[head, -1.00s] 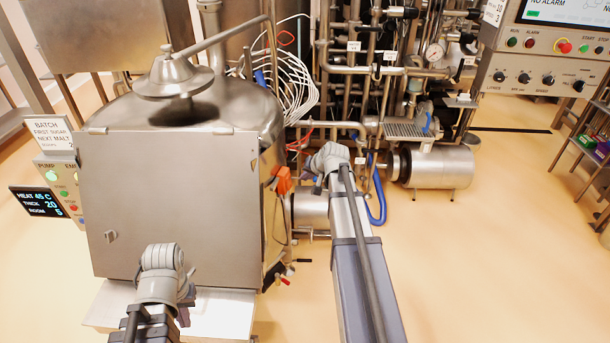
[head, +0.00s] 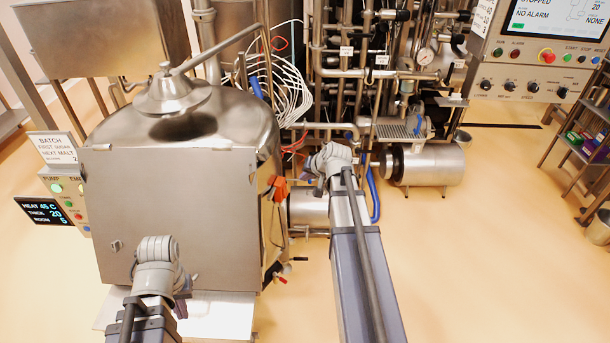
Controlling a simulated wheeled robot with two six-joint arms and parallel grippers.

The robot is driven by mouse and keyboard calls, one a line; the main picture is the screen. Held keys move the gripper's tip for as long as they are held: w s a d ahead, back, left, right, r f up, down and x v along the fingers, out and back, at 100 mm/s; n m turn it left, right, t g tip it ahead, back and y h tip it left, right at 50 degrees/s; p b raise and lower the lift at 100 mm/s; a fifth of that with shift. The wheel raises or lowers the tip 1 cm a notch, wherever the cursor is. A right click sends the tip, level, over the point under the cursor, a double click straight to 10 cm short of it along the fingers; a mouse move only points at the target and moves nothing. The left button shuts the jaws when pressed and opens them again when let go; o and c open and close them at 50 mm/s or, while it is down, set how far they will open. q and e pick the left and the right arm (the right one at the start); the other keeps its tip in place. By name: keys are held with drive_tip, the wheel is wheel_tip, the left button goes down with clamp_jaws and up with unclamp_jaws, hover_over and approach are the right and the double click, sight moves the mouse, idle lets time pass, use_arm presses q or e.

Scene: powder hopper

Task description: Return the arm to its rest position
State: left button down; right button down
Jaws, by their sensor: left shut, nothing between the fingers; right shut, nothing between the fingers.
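My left arm comes in at the lower left of the head view, in front of the steel hopper's flat panel (head: 180,205). My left gripper (head: 181,307) shows only as a small dark part below the grey wrist; it is shut and empty. My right arm reaches up through the middle. My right gripper (head: 319,188) is mostly hidden behind its grey wrist, right of the hopper; it is shut and empty. Neither gripper visibly holds anything.
The hopper's conical lid (head: 171,91) sits on top of the vessel. A batch sign (head: 56,149) and small display (head: 43,210) stand at left. Pipes and a steel motor (head: 430,165) are behind my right arm. A control panel (head: 540,60) hangs upper right.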

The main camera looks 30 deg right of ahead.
idle(0.3)
